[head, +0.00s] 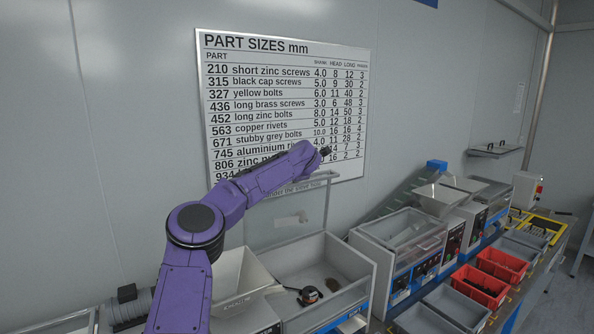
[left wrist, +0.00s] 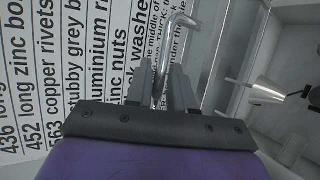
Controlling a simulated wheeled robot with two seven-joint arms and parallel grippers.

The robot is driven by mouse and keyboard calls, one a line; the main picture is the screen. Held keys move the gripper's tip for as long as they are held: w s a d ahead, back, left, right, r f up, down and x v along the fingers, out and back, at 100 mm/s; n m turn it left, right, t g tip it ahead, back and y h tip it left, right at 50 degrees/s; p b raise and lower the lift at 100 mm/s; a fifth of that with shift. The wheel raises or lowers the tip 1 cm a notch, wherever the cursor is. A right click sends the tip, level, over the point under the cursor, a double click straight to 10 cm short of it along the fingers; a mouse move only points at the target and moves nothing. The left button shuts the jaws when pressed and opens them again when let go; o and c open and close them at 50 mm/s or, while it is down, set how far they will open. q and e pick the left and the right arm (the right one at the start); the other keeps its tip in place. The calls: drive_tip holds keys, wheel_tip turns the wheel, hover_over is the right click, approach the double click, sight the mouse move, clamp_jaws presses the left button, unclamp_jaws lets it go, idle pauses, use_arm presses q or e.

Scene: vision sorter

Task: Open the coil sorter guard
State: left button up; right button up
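The clear guard (head: 284,213) stands raised, nearly upright, at the back of the nearest grey sorter box (head: 345,262). My left gripper (head: 325,152) is at the guard's upper edge, in front of the wall chart. In the left wrist view, a bent metal handle (left wrist: 181,19) runs down between the two grey fingers of my left gripper (left wrist: 162,75), which look shut on it. My purple forearm hides part of the guard's top edge in the head view. My right gripper is not in view.
A white part-size chart (head: 285,90) hangs on the wall close behind the gripper. A second machine with a lowered clear cover (head: 403,230) stands to the right. Red bins (head: 501,264) and grey bins (head: 458,305) line the front. A hopper (head: 240,280) stands left of the box.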

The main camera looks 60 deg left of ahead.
use_arm(q)
drive_tip(key=shift+a, duration=0.1)
drive_tip(key=shift+d+b, duration=0.35)
drive_tip(key=shift+b, duration=0.1)
drive_tip(key=b+v, duration=0.5)
drive_tip(key=v, duration=0.5)
drive_tip(key=shift+a, duration=0.15)
drive_tip(key=shift+s, duration=0.1)
